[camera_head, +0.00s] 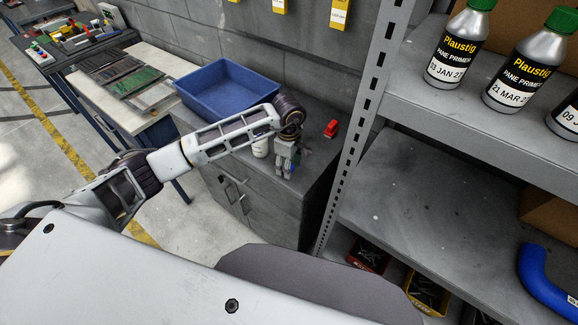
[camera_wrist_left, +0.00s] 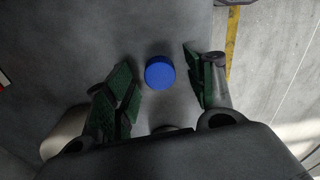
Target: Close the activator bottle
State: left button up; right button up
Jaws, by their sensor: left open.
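My left gripper (camera_head: 283,171) is open and points down just above the grey cabinet top (camera_head: 312,165). In the left wrist view a round blue cap (camera_wrist_left: 160,73) lies on the grey top, between the spread fingers of the gripper (camera_wrist_left: 155,62) and apart from both. A white bottle (camera_head: 261,148) stands beside the gripper, its upper part hidden behind my arm. A pale rounded body, likely this bottle (camera_wrist_left: 62,132), shows at the lower left of the wrist view, partly behind a finger. My right gripper is not in view.
A blue bin (camera_head: 226,92) stands at the back of the cabinet top. A small red object (camera_head: 331,129) lies to the right of the gripper. A metal shelf upright (camera_head: 367,120) rises at the cabinet's right, with several silver primer bottles (camera_head: 459,48) on its shelf.

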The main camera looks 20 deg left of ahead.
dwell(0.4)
pick_arm(q)
jog(key=c, duration=0.8)
jog(key=shift+r, duration=0.1)
notch_tip(320, 180, up, 10)
jog(key=b, duration=0.1)
jog(key=shift+b, duration=0.4)
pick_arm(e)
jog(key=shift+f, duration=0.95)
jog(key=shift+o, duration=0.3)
